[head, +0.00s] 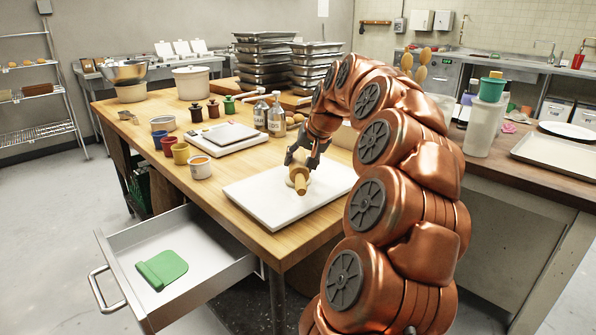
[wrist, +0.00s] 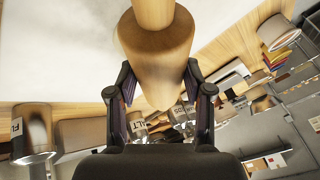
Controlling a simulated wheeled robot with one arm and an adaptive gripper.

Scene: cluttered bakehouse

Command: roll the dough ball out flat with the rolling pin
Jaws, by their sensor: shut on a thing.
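The wooden rolling pin (head: 301,185) is held over the white board (head: 262,205) on the wooden table. My gripper (head: 299,164) is shut on it from above. In the wrist view the pin (wrist: 155,45) lies between the two fingers (wrist: 158,100), large and close, with a narrower part running out of the top of the picture. I cannot tell whether the pin touches the board.
An open drawer (head: 215,243) below the table front holds a green object (head: 162,269). Coloured cups (head: 181,153), a white-topped scale or tray (head: 222,140), bottles (head: 277,115) and stacked trays (head: 264,62) crowd the table left of and behind the board. The board's front left part is clear.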

